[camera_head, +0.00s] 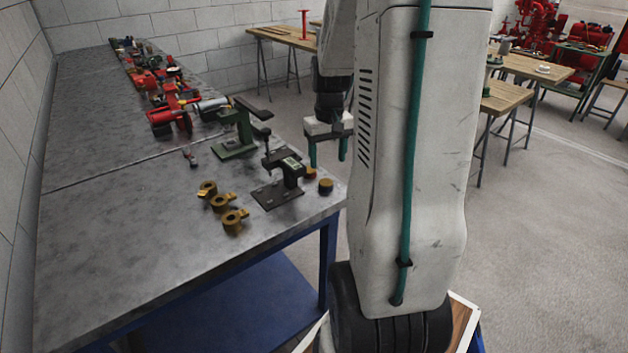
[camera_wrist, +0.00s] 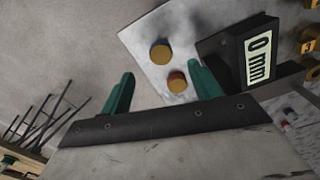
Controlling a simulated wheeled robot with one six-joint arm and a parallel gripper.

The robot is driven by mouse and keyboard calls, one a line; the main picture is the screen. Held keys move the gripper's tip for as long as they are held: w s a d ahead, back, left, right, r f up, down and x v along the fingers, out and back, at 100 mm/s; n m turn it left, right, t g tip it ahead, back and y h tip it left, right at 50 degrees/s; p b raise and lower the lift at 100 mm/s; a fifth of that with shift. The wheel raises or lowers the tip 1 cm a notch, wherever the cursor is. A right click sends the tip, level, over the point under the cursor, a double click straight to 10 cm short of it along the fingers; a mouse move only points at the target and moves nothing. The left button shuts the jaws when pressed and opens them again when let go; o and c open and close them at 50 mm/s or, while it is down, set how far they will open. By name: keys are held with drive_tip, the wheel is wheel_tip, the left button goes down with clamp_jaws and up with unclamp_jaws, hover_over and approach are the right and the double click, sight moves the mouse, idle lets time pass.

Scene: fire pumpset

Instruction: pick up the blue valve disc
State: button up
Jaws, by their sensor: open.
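Two small round discs lie near the right edge of the metal bench. One disc (camera_head: 325,187) has a brass-coloured top and a darker side; it also shows in the wrist view (camera_wrist: 161,53). The other disc (camera_head: 309,174) shows red on its side; it too is in the wrist view (camera_wrist: 177,82). Neither looks plainly blue; the first one's side is too small to tell its colour. My gripper (camera_head: 328,163) has green fingers pointing down, apart and empty, near the bench edge by the discs. In the wrist view both discs show near the span between my fingers (camera_wrist: 160,70), touching neither.
A black gauge (camera_head: 282,180) reading 0 mm stands left of the discs. Several brass tagged pieces (camera_head: 222,202) lie beside it. A green stand (camera_head: 236,135) and red fittings (camera_head: 172,115) are farther back. The bench front (camera_head: 130,230) is bare. Wooden tables (camera_head: 510,80) stand behind.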

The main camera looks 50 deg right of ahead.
sight(326, 182)
drive_tip(key=shift+w+d+f, duration=0.2)
drive_tip(key=shift+d+f, duration=0.05)
drive_tip(key=shift+f, duration=0.45)
wheel_tip(326, 182, down, 7)
drive_tip(key=shift+a+r, duration=0.15)
drive_tip(key=c, duration=1.2)
